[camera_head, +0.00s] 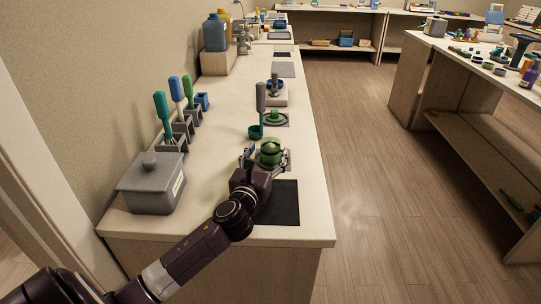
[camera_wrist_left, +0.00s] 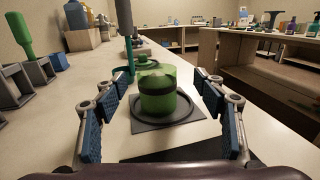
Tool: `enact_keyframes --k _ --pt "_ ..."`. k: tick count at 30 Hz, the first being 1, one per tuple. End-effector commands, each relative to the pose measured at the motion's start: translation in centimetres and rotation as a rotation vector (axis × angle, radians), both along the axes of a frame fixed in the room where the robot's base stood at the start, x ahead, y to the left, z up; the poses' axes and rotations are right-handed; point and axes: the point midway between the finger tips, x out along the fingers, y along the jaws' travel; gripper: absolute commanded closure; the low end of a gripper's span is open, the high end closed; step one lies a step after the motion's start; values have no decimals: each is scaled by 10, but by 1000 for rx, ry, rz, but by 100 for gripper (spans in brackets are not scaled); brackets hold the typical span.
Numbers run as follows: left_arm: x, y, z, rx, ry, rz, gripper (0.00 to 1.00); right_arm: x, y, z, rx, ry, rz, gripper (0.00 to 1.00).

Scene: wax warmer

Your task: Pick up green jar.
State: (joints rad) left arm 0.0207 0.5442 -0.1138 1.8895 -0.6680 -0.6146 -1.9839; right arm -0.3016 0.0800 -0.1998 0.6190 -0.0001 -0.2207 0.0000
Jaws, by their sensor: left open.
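The green jar (camera_head: 270,150) has a dark band and a knobbed lid, and stands upright on a grey square mat near the front of the long counter. In the left wrist view the jar (camera_wrist_left: 158,96) sits ahead between the two blue-padded fingers, on its grey mat (camera_wrist_left: 190,118). My left gripper (camera_head: 264,160) is open around the near side of the jar, with a finger to each side and visible gaps between pads and jar. It also shows in the left wrist view (camera_wrist_left: 163,112). My right gripper is in neither view.
A black mat (camera_head: 280,205) lies under my left wrist. A teal cup with a grey-handled tool (camera_head: 259,112) stands just behind the jar, near another green item (camera_head: 276,117). A grey lidded box (camera_head: 153,184) and brushes in holders line the left. The counter's right edge is close.

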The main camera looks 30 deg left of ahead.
Motion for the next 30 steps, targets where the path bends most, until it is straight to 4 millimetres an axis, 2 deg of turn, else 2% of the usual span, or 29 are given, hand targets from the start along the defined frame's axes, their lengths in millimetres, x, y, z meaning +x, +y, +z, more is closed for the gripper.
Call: enact_keyframes --k 13,23,30 --pt "45 20 -10 -2 -1 1 36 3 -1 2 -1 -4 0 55" --pt "51 22 -10 -1 1 0 36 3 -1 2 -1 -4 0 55" --pt "51 22 -11 -1 1 0 60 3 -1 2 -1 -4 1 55"
